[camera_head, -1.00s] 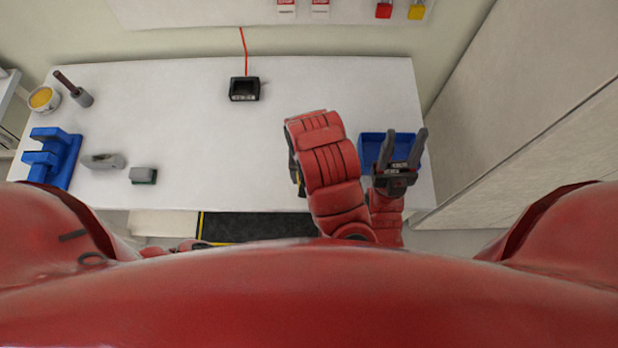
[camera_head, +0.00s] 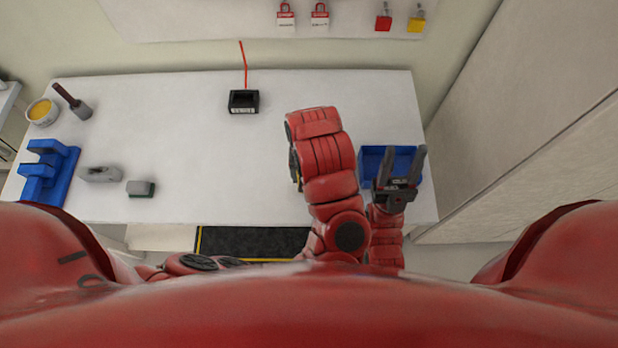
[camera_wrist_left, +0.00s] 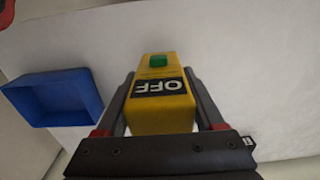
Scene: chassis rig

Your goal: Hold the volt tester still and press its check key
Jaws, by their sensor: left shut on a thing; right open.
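The volt tester (camera_wrist_left: 158,114) is a yellow block with a black OFF label and a green key (camera_wrist_left: 158,60) on its face, seen in the left wrist view. My left gripper (camera_wrist_left: 162,82) is shut on it, one finger along each side. The key is uncovered. In the head view my left forearm hides the tester and the left gripper. My right gripper (camera_head: 400,160) is open and empty, its fingers over the blue bin, to the right of my left arm.
The blue bin (camera_head: 372,155) is at the table's right; the left wrist view shows it too (camera_wrist_left: 55,98). A black device (camera_head: 243,102) with a red cord is at the back. A blue fixture (camera_head: 50,172) and small grey parts are at the left. The table's middle is clear.

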